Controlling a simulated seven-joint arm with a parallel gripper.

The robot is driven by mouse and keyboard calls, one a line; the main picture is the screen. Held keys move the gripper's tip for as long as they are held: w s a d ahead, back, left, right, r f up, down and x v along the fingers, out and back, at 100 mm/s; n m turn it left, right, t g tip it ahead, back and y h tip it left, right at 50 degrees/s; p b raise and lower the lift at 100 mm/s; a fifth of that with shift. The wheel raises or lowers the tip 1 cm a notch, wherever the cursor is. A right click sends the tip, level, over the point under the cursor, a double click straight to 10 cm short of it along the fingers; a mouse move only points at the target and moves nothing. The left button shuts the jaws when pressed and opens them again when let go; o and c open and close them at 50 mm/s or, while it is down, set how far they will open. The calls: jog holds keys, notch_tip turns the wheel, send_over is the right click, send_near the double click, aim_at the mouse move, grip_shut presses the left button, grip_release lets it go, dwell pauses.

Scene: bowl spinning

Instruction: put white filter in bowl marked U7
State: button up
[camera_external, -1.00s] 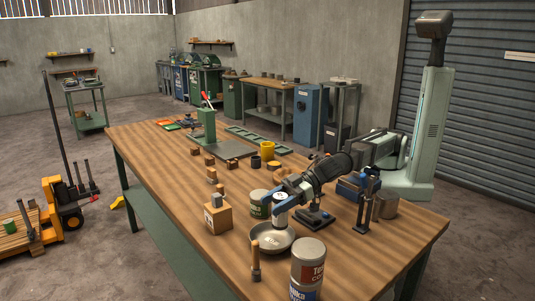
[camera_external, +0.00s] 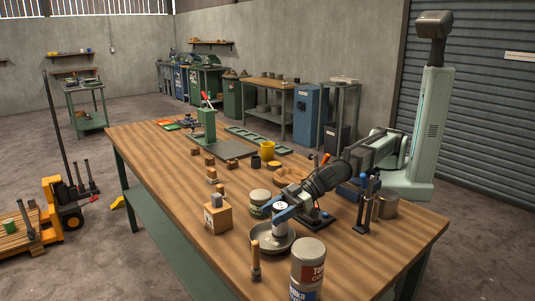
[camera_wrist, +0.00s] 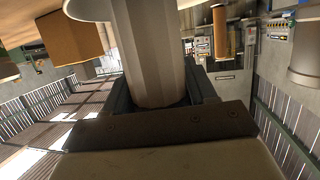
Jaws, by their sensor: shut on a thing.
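The white filter (camera_external: 278,228) is a pale cylinder gripped by my gripper (camera_external: 282,213). It sits low at the grey metal bowl (camera_external: 260,245), within its outline in the external view. I cannot tell whether it touches the bowl's floor. In the wrist view the ribbed filter (camera_wrist: 150,50) stands between my gripper's two dark fingers (camera_wrist: 158,98), which are shut on it. The bowl is partly hidden behind the filter and gripper, and no U7 marking is legible.
A wooden-handled tool (camera_external: 255,262) stands just in front of the bowl. A large labelled can (camera_external: 308,268) is at the front right.

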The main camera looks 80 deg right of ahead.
jog(key=o, duration=1.1)
jog(key=shift+r, duration=0.55)
jog(key=v, duration=1.2)
jog(key=shift+r, duration=0.15)
